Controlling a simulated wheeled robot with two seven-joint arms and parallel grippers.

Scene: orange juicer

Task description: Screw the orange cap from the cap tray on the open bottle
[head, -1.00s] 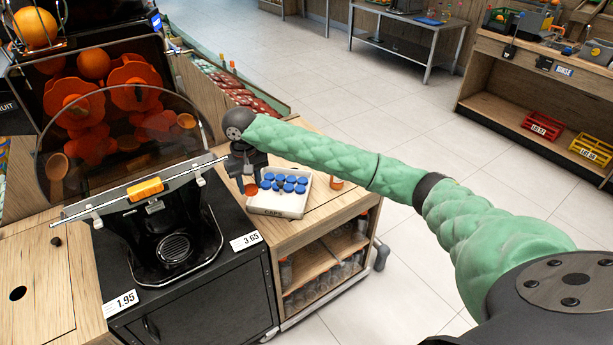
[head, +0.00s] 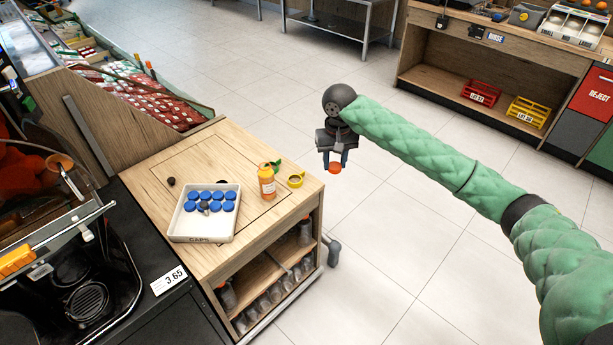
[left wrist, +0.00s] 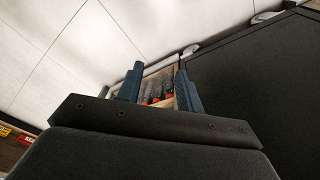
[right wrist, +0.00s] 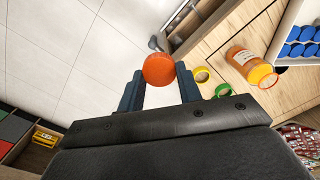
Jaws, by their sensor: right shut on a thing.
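My right gripper (head: 335,160) is shut on an orange cap (head: 335,168). It holds the cap above the floor, right of the wooden counter, with the cap at its fingertips in the right wrist view (right wrist: 159,69). The orange bottle (head: 267,184) with a white label stands upright on the counter, left of the cap and apart from it. The white cap tray (head: 205,239) holds several blue caps (head: 222,196) and a small dark thing. My left gripper (left wrist: 160,68) shows only in its wrist view, open and empty.
A yellow ring (head: 296,180) and a green piece (head: 277,164) lie beside the bottle. The counter (head: 190,150) has free wood behind the tray. Clear bottles fill the shelf below. The black juicer stand (head: 140,250) is at left. Open floor lies right.

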